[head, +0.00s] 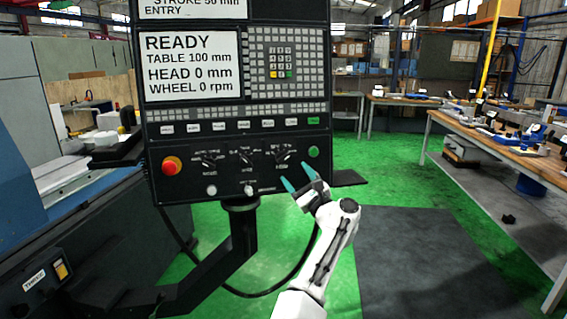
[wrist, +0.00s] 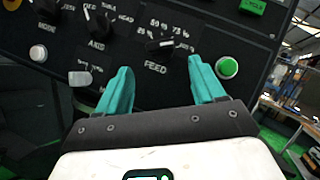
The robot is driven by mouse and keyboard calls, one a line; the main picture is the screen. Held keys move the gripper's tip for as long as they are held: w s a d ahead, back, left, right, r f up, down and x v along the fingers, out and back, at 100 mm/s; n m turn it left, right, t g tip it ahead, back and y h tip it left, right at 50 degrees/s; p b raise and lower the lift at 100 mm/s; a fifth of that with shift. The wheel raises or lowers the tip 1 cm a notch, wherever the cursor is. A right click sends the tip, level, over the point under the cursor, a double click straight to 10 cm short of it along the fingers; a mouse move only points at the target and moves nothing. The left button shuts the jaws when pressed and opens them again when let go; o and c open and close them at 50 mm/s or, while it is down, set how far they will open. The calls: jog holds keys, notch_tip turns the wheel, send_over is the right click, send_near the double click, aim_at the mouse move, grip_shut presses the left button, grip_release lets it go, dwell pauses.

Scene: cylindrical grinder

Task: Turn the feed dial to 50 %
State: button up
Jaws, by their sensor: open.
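The feed dial (wrist: 158,46) is a small black knob above the word FEED on the control panel, with 50 % and 75 % marks above it and a partly legible mark at its left. Its bar lies roughly sideways in the wrist view; I cannot tell exactly which mark it points at. In the head view the dial (head: 283,156) is the rightmost of the panel's three dark dials. My gripper (head: 297,176) is open, just below and right of the dial, apart from it. In the wrist view its teal fingers (wrist: 160,66) stand either side of the dial's lower area, with nothing between them.
A green button (wrist: 227,68) sits right of the dial, near the right finger. The axis dial (wrist: 98,22) and a grey switch (wrist: 80,77) are at its left. A red emergency button (head: 172,166) is at the panel's left. The screen (head: 192,68) reads READY.

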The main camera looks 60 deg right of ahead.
aim_at(285, 161)
jog(key=x, duration=0.6)
jog(key=shift+w+d+p, duration=0.2)
jog(key=shift+w+p, duration=0.1)
jog(key=shift+p, duration=0.05)
jog(key=c, duration=1)
jog(key=shift+c, duration=0.2)
